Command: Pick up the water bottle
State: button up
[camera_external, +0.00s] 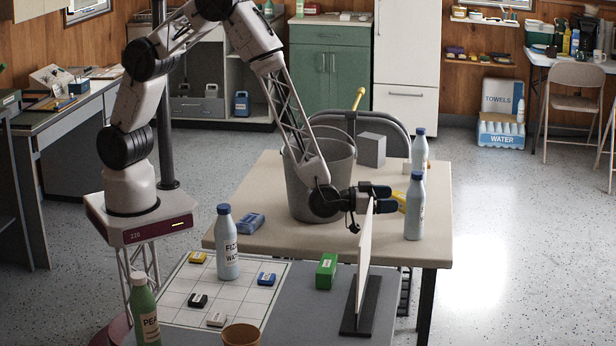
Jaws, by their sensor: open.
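Two pale blue bottles with blue caps stand upright at the right end of the beige table: a nearer bottle (414,212) and a farther bottle (419,152). Another such bottle (228,262), with a label that seems to read "FIZZ WATER", stands on the gridded mat at the front. My gripper (392,200) is open, low over the table and pointing right, just left of the nearer bottle. A yellow thing (400,197) shows by its fingertips; I cannot tell what it is. Whether the fingers touch the bottle is unclear.
A thin white upright panel (365,255) on a black foot stands in front of my gripper. A grey bucket (305,190) stands behind my forearm, with a grey box (371,150) to its right. The mat (180,300) holds several small blocks. A green bottle (145,312) stands front left.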

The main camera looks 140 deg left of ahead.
aim_at(416, 200)
jog(key=shift+s+a+f+y, duration=0.25)
jog(key=shift+a+f+y, duration=0.05)
jog(key=shift+a+f, duration=0.3)
jog(key=shift+a, duration=0.1)
jog(key=shift+x, duration=1.2)
jog(key=shift+a, duration=0.1)
jog(key=shift+x, duration=2.55)
jog(key=shift+w, duration=0.1)
jog(key=c, duration=1.3)
